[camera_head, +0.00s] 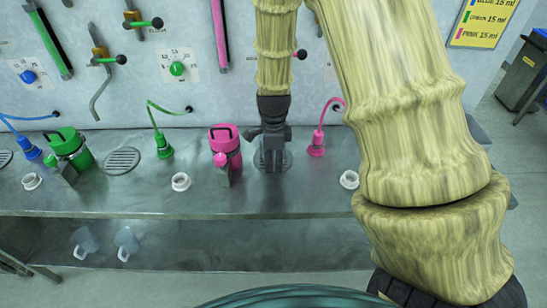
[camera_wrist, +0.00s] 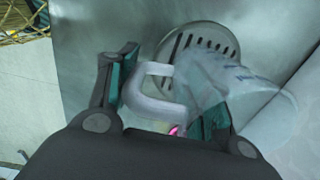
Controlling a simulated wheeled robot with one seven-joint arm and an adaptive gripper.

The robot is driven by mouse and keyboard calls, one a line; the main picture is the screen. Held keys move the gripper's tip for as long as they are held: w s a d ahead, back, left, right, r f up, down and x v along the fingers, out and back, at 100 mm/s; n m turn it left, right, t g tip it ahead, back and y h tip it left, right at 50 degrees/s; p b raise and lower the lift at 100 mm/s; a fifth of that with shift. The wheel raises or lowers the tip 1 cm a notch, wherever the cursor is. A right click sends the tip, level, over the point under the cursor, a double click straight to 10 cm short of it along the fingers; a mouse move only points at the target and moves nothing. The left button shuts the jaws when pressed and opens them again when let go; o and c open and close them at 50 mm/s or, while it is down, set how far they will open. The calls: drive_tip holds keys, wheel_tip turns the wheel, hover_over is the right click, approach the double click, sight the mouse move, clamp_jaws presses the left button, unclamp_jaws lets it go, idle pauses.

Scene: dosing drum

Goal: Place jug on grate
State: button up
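The jug (camera_wrist: 215,85), translucent with a pale handle (camera_wrist: 150,95), is in front of my gripper in the wrist view. My gripper (camera_wrist: 165,95) has its two fingers well apart, one on each side of the handle, and does not look closed on it. A round slotted grate (camera_wrist: 222,38) shows behind the jug, partly covered by it. I cannot tell whether the jug's base touches the grate. In the head view my gripper (camera_head: 272,155) points down over the grate (camera_head: 286,162) on the steel counter, and the jug is hidden there.
A pink canister (camera_head: 226,146) stands just left of my gripper, and a pink nozzle (camera_head: 316,150) to its right. Another grate (camera_head: 122,160), a green canister (camera_head: 70,148) and a green nozzle (camera_head: 163,148) are farther left. Two jugs (camera_head: 127,243) (camera_head: 85,242) stand on the lower shelf.

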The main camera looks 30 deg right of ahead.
drive_tip(key=o, duration=0.4)
drive_tip(key=shift+o, duration=0.2)
drive_tip(key=shift+r, duration=0.15)
drive_tip(key=shift+s+a+r+b, duration=0.1)
drive_tip(key=shift+r+b, duration=0.3)
drive_tip(key=shift+r, duration=2.6)
drive_tip(key=shift+s+r+b, duration=0.1)
drive_tip(key=shift+r+b, duration=0.3)
drive_tip(key=shift+r, duration=2.55)
